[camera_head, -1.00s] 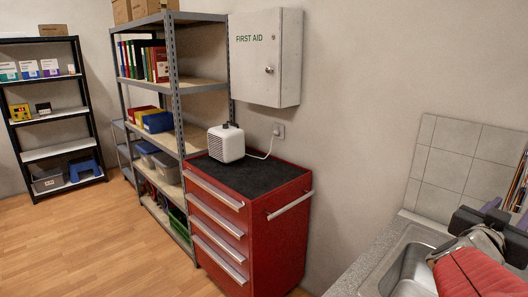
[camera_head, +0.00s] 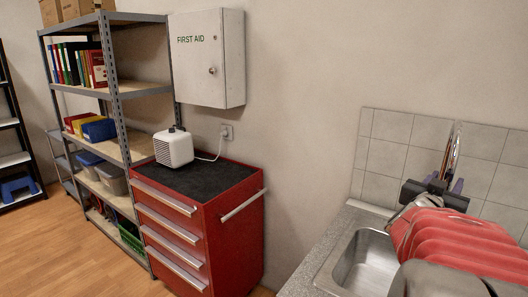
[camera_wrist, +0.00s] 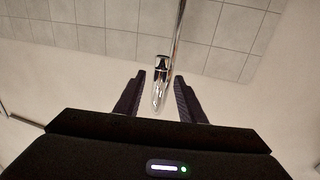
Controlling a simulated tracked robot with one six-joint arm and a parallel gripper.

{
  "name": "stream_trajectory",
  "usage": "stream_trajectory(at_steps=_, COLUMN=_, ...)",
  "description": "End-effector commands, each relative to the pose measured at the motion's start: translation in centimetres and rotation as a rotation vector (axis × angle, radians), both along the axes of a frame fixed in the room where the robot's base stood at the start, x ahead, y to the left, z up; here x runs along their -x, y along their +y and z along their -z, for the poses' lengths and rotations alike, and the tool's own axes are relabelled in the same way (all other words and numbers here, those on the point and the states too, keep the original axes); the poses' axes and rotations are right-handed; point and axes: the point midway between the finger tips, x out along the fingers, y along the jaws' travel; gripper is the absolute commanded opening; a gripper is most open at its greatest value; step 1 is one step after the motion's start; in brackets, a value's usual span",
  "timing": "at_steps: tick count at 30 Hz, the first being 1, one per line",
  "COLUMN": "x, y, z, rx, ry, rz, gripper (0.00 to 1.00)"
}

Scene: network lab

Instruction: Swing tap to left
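The chrome tap (camera_head: 453,150) rises behind my gripper at the right of the head view, and my arm hides its lower part. In the wrist view, a thin upright tap pipe (camera_wrist: 179,35) and a shorter, thicker chrome tap part (camera_wrist: 160,88) show. My gripper (camera_wrist: 160,92) is open, with one dark finger on each side of that thicker part. Gaps show between it and the fingers, and I cannot tell its depth between them. In the head view, my gripper (camera_head: 446,183) is over the sink area, close to the tap.
The steel sink (camera_head: 365,262) sits in a grey counter (camera_head: 318,262) below my arm. Pale tiles (camera_head: 390,155) cover the wall behind. A red tool cabinet (camera_head: 225,235) with a white heater (camera_head: 174,148) stands left of the counter. Bare floor (camera_head: 60,255) lies at the far left.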

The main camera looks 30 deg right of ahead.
Motion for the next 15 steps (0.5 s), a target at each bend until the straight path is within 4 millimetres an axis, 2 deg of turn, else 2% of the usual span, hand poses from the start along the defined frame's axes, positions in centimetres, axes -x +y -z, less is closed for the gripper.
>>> stream_trajectory(at_steps=15, x=-1.7, y=-5.6, z=0.0, rx=-0.001, ry=0.0, rz=-0.002, gripper=0.36)
